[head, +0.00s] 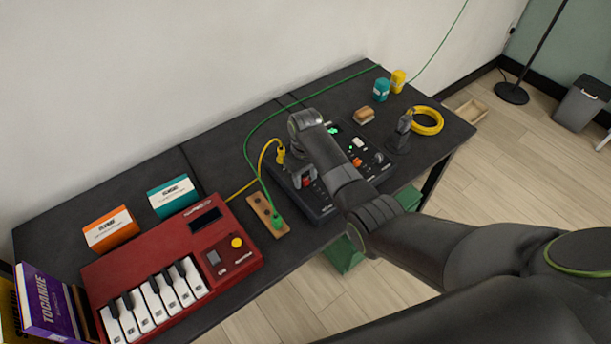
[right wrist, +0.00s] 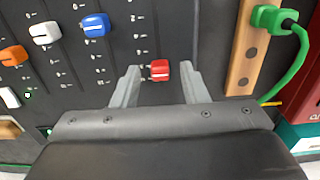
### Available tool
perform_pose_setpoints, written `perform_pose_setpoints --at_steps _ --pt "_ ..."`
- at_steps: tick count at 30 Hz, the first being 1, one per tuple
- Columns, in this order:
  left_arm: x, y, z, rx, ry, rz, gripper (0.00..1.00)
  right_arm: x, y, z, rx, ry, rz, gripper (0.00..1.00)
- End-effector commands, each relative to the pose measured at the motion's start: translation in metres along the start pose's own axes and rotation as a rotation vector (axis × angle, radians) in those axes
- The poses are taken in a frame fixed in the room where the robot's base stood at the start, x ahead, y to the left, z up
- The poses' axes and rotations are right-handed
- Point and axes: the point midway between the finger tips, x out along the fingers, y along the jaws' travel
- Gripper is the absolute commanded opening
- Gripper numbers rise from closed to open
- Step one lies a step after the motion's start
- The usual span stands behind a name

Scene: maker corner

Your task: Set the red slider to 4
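The red slider (right wrist: 160,70) is a small red knob with a pale line, on a dark control panel (right wrist: 200,30) with scale marks. In the head view the red slider (head: 307,182) shows small, partly hidden by my gripper. My right gripper (right wrist: 159,82) is open, with one fingertip on each side of the red knob and small gaps between. In the head view my right gripper (head: 304,178) is low over the left part of the panel (head: 322,211). The scale numbers are too small to read. My left gripper is out of view.
Blue (right wrist: 95,25), white (right wrist: 45,32) and orange (right wrist: 14,55) knobs are beside the red one. A wooden strip (right wrist: 241,60) with a green plug (right wrist: 272,17) and cable lies close by. A red keyboard (head: 170,265) stands at left; a yellow cable coil (head: 428,121) lies at right.

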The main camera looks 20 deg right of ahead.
Motion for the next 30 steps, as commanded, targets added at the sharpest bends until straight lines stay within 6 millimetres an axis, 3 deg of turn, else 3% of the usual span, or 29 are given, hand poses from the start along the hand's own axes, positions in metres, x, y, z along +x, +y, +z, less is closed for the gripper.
perform_pose_setpoints --at_steps 9,18,26,30 --pt "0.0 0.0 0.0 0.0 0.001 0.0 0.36 0.002 0.0 0.0 0.0 -0.001 0.0 0.39" --pt "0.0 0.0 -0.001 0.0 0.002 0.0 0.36 0.002 0.0 0.0 0.0 0.0 0.0 0.0" --pt "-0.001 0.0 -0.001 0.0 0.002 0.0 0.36 0.001 0.0 0.001 0.0 -0.001 -0.001 0.0" --pt "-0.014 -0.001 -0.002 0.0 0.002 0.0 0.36 -0.002 0.0 0.007 0.001 -0.001 -0.001 0.0"
